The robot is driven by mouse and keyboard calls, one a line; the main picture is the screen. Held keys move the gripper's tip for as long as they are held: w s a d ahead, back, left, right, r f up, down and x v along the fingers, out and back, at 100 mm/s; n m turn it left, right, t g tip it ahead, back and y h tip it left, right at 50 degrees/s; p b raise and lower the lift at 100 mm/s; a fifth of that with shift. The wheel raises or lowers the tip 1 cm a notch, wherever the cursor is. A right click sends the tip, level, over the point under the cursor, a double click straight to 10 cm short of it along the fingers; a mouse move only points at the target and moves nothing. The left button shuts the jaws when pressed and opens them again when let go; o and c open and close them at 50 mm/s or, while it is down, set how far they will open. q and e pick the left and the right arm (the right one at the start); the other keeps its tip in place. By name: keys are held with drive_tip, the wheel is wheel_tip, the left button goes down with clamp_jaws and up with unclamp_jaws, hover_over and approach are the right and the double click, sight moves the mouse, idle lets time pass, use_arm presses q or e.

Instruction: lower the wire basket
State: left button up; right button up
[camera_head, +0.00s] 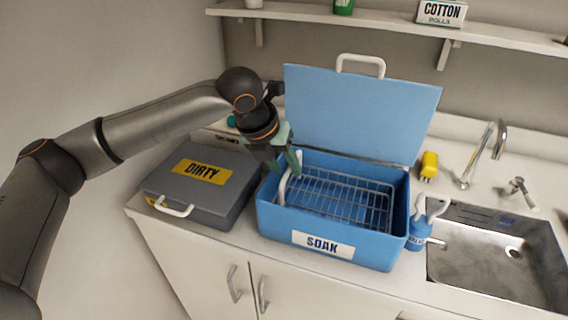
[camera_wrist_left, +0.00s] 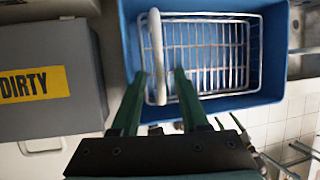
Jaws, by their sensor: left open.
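The wire basket (camera_head: 335,197) is a silver wire rack inside the blue tub labelled SOAK (camera_head: 282,222). Its white handle (camera_head: 287,182) stands up at the basket's left side. In the left wrist view the basket (camera_wrist_left: 208,55) fills much of the tub (camera_wrist_left: 264,98), and the handle (camera_wrist_left: 157,45) runs up the picture between the finger lines. My left gripper (camera_head: 283,162) is open above the tub's left end, close to the handle. In the left wrist view its green fingers (camera_wrist_left: 159,75) lie either side of the handle; contact cannot be told. My right gripper is not in view.
The tub's blue lid (camera_head: 360,105) stands open behind it. A grey box labelled DIRTY (camera_head: 222,202) sits to the left. A shelf (camera_head: 395,24) runs above.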

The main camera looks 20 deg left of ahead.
use_arm(q)
drive_tip(key=shift+c, duration=0.3)
clamp_jaws()
idle(1.0)
